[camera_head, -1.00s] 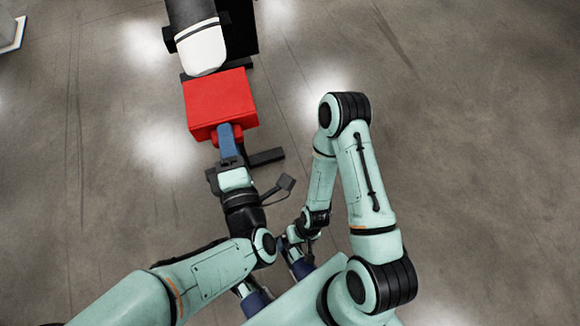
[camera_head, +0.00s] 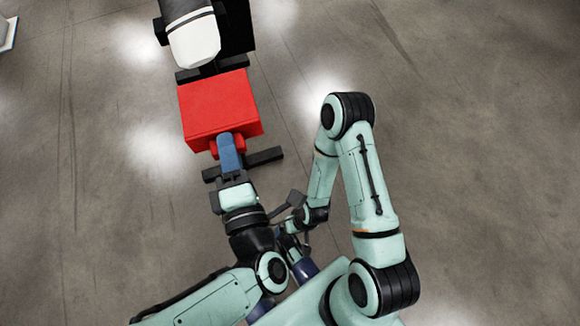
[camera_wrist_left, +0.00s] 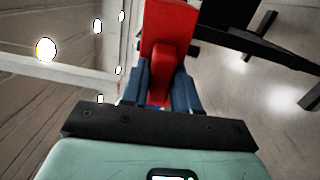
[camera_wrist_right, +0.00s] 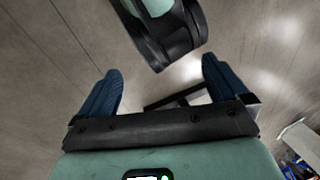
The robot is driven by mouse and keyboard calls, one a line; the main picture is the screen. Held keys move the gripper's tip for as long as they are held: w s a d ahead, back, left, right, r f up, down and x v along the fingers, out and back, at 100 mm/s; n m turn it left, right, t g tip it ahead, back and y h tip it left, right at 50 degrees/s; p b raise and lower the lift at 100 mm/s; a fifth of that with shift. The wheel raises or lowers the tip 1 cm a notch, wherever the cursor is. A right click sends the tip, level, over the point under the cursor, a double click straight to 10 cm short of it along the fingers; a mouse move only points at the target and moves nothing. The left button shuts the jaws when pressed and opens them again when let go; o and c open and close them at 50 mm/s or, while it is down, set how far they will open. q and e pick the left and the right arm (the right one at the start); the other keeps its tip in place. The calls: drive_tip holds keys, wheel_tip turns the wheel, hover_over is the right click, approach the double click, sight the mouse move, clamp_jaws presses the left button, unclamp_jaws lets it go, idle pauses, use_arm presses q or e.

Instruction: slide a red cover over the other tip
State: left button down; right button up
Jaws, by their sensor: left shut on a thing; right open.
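The red cover (camera_head: 220,108) is a boxy block with a short red handle, held in front of the white-ended turbine tip (camera_head: 194,40) in the head view. A gap shows between the cover and the tip, with a dark bar visible in it. My left gripper (camera_head: 228,152) is shut on the cover's handle. In the left wrist view the handle (camera_wrist_left: 160,75) sits between the blue fingers, and the cover's body hides the tip. My right gripper (camera_wrist_right: 162,78) is open and empty, its blue fingers wide apart; my arms partly hide it in the head view.
A black stand (camera_head: 238,28) rises beside the tip, and a dark foot bar (camera_head: 262,157) lies below the cover. The grey floor on the right is clear. A pale object (camera_head: 8,35) is at the far left corner.

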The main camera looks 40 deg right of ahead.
use_arm(q)
drive_tip(key=shift+s+a+b, duration=0.25)
drive_tip(key=shift+s+b, duration=0.45)
drive_tip(key=shift+b, duration=0.65)
use_arm(e)
drive_tip(key=w+d+f+t, duration=0.1)
drive_tip(key=w+d+f, duration=0.1)
drive_tip(key=w+f, duration=0.1)
drive_tip(key=shift+w+d+f+t+h, duration=0.2)
drive_tip(key=shift+w+t+h, duration=0.1)
drive_tip(key=shift+w, duration=0.55)
use_arm(q)
drive_tip(key=shift+f, duration=0.1)
